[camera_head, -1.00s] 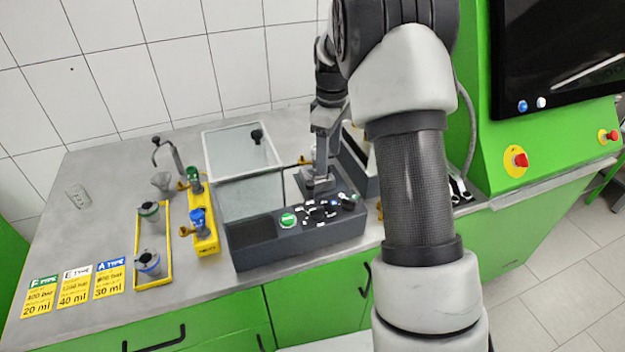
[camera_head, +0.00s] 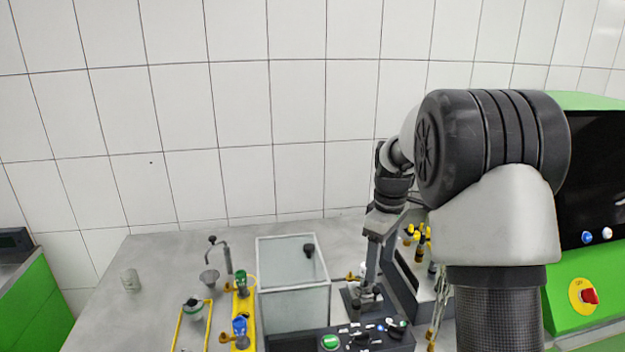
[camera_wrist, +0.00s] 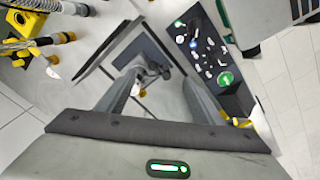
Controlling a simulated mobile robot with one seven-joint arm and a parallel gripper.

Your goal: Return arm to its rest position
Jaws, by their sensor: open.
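My gripper (camera_head: 365,292) hangs down over the bench, just behind the dark control panel (camera_head: 400,345) with its green button, and right of the clear-walled tank (camera_head: 293,305). My arm bends at a large black joint at the right and reaches forward to it. In the wrist view, the two fingers of my gripper (camera_wrist: 158,78) are apart with nothing held between them. A small dark fitting shows beyond the fingertips; I cannot tell how far below it is. The control panel (camera_wrist: 232,104) lies to the right of the fingers there.
Yellow-capped fittings (camera_head: 417,237) stand close to the right of my gripper. A green cabinet (camera_head: 565,275) with a red knob stands further right. The white-tiled wall is behind.

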